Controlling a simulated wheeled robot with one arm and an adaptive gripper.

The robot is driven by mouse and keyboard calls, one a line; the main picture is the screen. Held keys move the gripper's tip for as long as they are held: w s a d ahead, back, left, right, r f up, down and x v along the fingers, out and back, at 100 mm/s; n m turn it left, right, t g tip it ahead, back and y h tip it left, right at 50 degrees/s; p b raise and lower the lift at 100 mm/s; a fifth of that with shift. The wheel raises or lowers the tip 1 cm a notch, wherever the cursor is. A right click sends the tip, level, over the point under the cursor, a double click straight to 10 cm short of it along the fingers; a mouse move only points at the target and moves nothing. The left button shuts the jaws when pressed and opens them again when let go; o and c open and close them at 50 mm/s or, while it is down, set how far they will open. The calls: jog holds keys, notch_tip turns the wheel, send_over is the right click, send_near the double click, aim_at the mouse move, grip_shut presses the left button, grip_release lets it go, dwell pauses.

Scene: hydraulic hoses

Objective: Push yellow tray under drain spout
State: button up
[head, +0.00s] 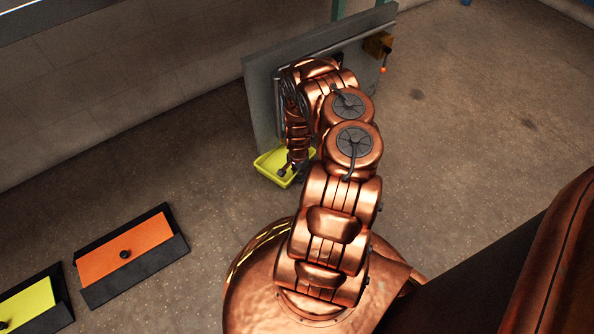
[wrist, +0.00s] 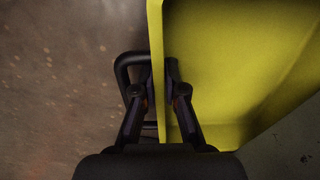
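The yellow tray (head: 268,166) sits on the floor at the foot of an upright grey panel, partly hidden by my arm. In the wrist view the tray (wrist: 240,60) fills the upper right. My gripper (wrist: 160,75) straddles its left wall, one dark finger outside and one inside. The fingertips are close together with the wall between them, and look shut on it. In the head view my gripper (head: 291,172) is at the tray's edge, small and dark. A black loop (wrist: 122,70) shows beside the outer finger. I cannot make out a drain spout in either view.
The grey panel (head: 262,108) stands behind the tray and arm. A brass-coloured block (head: 378,43) with an orange-tipped lever is at its upper right. An orange-topped box (head: 122,248) and a yellow-topped box (head: 28,302) lie at lower left. Floor left of the tray is clear.

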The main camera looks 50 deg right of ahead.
jog(key=o, duration=0.4)
jog(key=shift+w, duration=0.1)
jog(key=shift+d, duration=0.1)
jog(key=shift+r, duration=0.1)
jog(key=shift+r, duration=5.9)
